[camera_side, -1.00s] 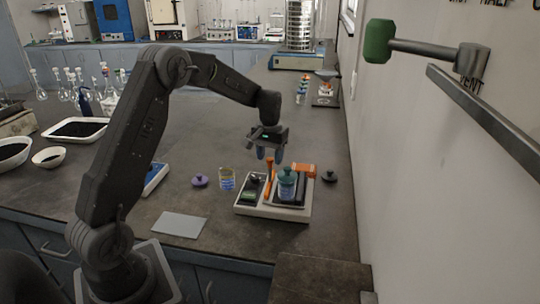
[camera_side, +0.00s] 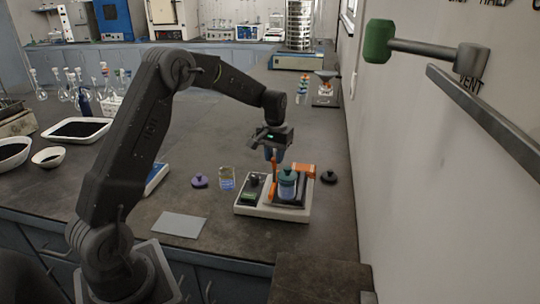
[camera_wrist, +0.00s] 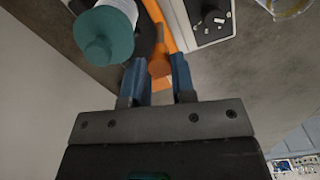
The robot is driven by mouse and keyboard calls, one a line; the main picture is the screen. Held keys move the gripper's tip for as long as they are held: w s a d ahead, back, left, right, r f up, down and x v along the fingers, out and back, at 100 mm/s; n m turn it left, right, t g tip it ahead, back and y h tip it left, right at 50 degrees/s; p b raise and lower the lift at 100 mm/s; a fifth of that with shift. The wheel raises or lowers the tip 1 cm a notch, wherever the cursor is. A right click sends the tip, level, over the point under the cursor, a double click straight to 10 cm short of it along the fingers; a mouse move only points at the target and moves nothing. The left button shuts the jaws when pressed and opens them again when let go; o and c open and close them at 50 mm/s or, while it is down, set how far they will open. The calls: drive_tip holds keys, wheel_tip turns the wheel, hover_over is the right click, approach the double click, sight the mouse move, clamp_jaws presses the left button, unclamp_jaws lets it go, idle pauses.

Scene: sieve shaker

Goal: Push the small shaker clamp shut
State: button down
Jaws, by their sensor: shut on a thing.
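The small shaker (camera_side: 244,211) has a pale base with a dark platform, and a jar with a teal lid (camera_side: 288,173) stands upright on it. The orange clamp (camera_side: 303,171) shows beside the jar, with an upright orange lever (camera_side: 274,168) to the jar's left. My gripper (camera_side: 273,157) is above the shaker, pointing down, its blue fingers closed on the lever's top. In the wrist view the fingers (camera_wrist: 158,72) sit on both sides of the orange lever end (camera_wrist: 160,63); the teal lid (camera_wrist: 103,36) is just to the left. The clamp's far parts are partly hidden by the jar.
A black knobbed lid (camera_side: 329,177) lies right of the shaker, near the wall. A glass beaker (camera_side: 227,179) and a purple lid (camera_side: 199,181) stand to the left. A grey flat plate (camera_side: 180,225) lies in front.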

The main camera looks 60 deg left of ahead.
drive_tip(key=shift+w+d, duration=0.55)
drive_tip(key=c, duration=0.9)
unclamp_jaws()
drive_tip(key=shift+c, duration=0.2)
wheel_tip(320, 180, up, 14)
